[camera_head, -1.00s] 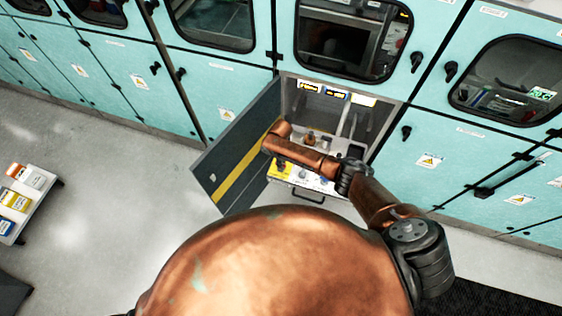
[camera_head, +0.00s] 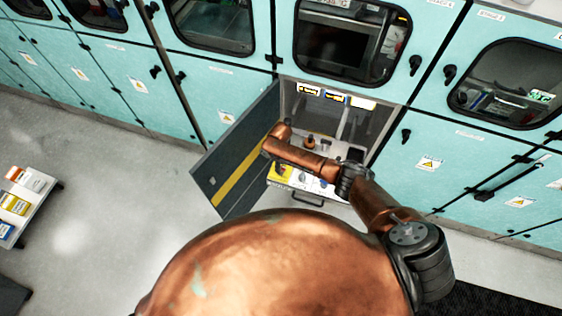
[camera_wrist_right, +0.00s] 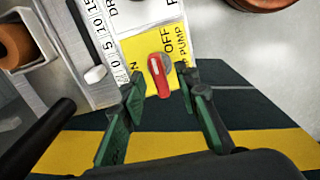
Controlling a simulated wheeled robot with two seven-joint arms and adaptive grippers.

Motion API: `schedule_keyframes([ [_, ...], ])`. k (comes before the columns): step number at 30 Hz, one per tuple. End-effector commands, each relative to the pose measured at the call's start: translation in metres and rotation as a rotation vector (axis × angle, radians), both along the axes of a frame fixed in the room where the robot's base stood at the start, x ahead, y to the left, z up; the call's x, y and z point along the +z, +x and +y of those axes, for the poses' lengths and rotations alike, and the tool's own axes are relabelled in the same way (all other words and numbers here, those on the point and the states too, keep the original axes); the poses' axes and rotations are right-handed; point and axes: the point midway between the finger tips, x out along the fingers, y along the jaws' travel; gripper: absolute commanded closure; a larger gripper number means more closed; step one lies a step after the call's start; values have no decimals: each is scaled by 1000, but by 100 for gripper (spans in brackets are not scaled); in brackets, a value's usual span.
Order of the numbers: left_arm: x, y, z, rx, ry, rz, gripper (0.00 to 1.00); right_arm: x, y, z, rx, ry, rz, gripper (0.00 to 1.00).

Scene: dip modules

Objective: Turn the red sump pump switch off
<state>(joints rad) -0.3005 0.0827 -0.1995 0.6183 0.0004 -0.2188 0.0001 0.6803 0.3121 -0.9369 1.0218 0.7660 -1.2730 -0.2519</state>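The red sump pump switch (camera_wrist_right: 159,76) is a small red lever on a grey round base, on a yellow label (camera_wrist_right: 142,50) in the right wrist view. "OFF" is printed above and right of it, and "ON", partly hidden, to its left. The lever runs nearly up and down in this view, leaning slightly. My right gripper (camera_wrist_right: 161,88) is open, with one green-and-black finger on each side of the lever. Contact with it cannot be told. In the head view my right arm covers much of the yellow label (camera_head: 277,174). My left gripper is not in view.
The panel sits in an open cabinet bay with its dark, yellow-striped door (camera_head: 235,155) swung out left. A brown round object (camera_wrist_right: 262,4) and an orange-brown part (camera_wrist_right: 14,45) stand near the switch. A low white table (camera_head: 25,200) with small boxes stands far left.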

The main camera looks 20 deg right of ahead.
Motion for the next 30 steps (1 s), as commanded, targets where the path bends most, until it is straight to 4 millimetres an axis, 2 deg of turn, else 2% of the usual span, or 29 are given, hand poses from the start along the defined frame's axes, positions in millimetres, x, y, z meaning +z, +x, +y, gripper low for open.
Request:
schedule_keyframes([
  [5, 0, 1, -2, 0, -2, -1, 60, 24, 1, 0, 1, 1, -3, 71],
  [12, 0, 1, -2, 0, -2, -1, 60, 75, 1, 0, 1, 1, -3, 71],
  [18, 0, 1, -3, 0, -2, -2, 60, 105, 0, 0, 0, 0, 0, 71],
  [23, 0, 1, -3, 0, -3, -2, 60, 115, -1, 0, -1, -1, 1, 71],
  [30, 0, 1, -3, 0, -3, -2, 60, 116, -1, 0, -1, -2, 1, 71],
])
